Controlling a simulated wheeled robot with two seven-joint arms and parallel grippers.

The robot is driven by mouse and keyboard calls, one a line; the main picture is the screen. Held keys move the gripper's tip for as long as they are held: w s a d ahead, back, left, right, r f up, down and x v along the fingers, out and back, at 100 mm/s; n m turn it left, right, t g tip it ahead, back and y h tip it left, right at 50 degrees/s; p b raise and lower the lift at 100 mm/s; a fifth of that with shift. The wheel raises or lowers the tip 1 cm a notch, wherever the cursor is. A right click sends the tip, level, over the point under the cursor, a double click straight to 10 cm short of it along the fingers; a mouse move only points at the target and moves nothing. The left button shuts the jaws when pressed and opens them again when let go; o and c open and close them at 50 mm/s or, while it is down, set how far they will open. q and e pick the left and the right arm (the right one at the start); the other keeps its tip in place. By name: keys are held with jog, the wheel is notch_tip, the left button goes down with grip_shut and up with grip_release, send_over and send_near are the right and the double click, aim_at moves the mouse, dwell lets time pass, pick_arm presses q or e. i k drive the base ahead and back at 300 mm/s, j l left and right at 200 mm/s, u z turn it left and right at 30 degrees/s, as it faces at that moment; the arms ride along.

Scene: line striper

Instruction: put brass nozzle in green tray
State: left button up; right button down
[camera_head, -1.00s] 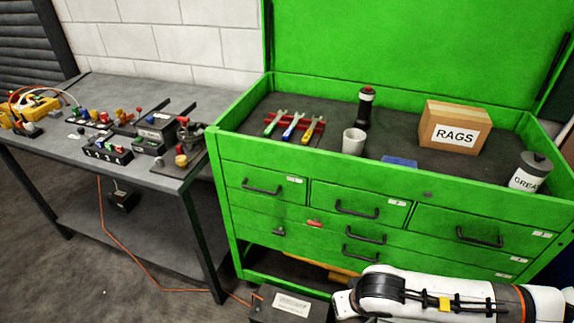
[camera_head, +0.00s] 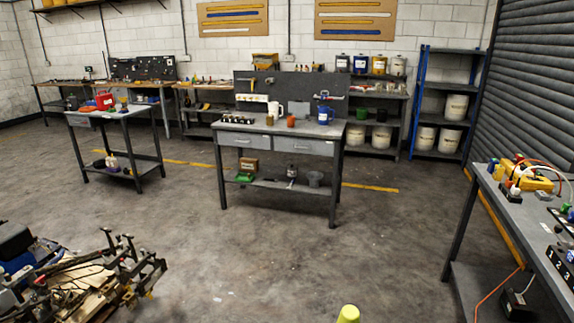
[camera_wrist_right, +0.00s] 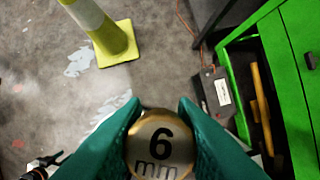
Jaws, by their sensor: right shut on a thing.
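My right gripper (camera_wrist_right: 160,135) is shut on the brass nozzle (camera_wrist_right: 160,150), a round brass piece marked "6 mm" on its end, in the right wrist view. The nozzle sits between the teal fingers, held above the floor. A small green object (camera_head: 245,178) lies on the lower shelf of the middle workbench in the head view; it is too small to tell if it is the green tray. My left gripper is not in view.
The middle workbench (camera_head: 280,130) holds mugs and small parts. A side table (camera_head: 118,112) stands left of it. A yellow cone (camera_wrist_right: 110,40) stands near the right gripper. A grey bench (camera_head: 520,215) is at right. Open floor lies between.

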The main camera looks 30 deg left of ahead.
aim_at(239, 181)
jog(key=i+j+u, duration=0.1)
jog(key=j+u, duration=0.2)
jog(key=i+j+u, duration=0.1)
jog(key=j+u, duration=0.15)
jog(key=j, duration=0.3)
jog(key=i+j+u, duration=0.15)
jog(key=j+u, duration=0.15)
jog(key=i+j+u, duration=0.55)
jog(key=j, duration=0.15)
jog(key=i+j+z, duration=0.15)
jog(key=i, duration=0.3)
jog(key=i+j+z, duration=0.15)
jog(key=i+j, duration=0.25)
jog(key=i+z, duration=0.5)
jog(key=i, duration=1.45)
